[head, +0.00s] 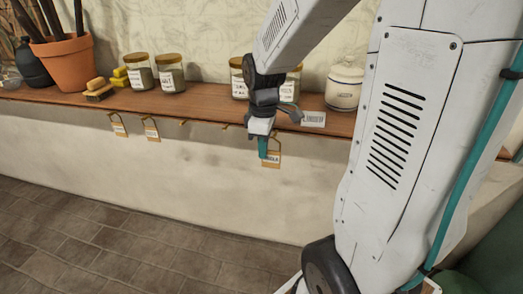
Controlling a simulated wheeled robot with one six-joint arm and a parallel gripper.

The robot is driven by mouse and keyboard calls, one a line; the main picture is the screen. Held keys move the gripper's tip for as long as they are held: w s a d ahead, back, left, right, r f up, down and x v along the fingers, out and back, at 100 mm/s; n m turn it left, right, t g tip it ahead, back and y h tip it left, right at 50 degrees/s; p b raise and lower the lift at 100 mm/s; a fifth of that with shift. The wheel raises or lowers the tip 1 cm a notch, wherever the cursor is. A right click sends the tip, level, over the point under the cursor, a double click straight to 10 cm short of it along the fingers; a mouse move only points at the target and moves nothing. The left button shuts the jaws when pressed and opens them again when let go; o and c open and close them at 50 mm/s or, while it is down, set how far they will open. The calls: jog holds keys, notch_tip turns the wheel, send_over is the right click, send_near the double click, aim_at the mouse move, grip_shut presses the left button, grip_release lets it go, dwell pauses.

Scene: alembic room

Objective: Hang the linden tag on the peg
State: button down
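My gripper (266,150) is in front of the shelf's front edge, pointing down, with a teal finger showing. A small tan tag (274,157) with a loop and a pale label is right behind and beside that finger. Its lettering is too small to read surely, and I cannot tell whether the gripper holds it or it hangs from a peg. Two similar tags, a left one (118,127) and a right one (151,131), hang below the shelf edge to the left. Bare brass pegs, one (183,122) and another (226,126), stick out between them and my gripper.
The wooden shelf (205,101) carries labelled jars, one (171,78) among several, a white lidded crock (344,86), a terracotta pot (65,63) and a brush (98,91). A printed card (313,119) is at the shelf edge. Tiled floor in front is clear.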

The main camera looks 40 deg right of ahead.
jog(key=shift+w+d, duration=0.2)
jog(key=shift+d, duration=0.05)
jog(key=shift+d, duration=0.15)
jog(key=shift+w+d, duration=0.2)
jog(key=shift+d, duration=0.05)
jog(key=shift+w+d+f, duration=0.1)
jog(key=shift+w+d, duration=0.05)
jog(key=shift+d, duration=0.05)
dwell(0.8)
jog(key=shift+w+d, duration=0.7)
jog(key=shift+d, duration=0.15)
jog(key=shift+w+d, duration=0.1)
jog(key=shift+d, duration=0.05)
jog(key=shift+d+f, duration=0.1)
jog(key=shift+f, duration=0.05)
dwell(0.4)
jog(key=shift+w+d+f, duration=0.3)
jog(key=shift+w+d+f, duration=0.1)
jog(key=shift+f, duration=0.15)
dwell(0.6)
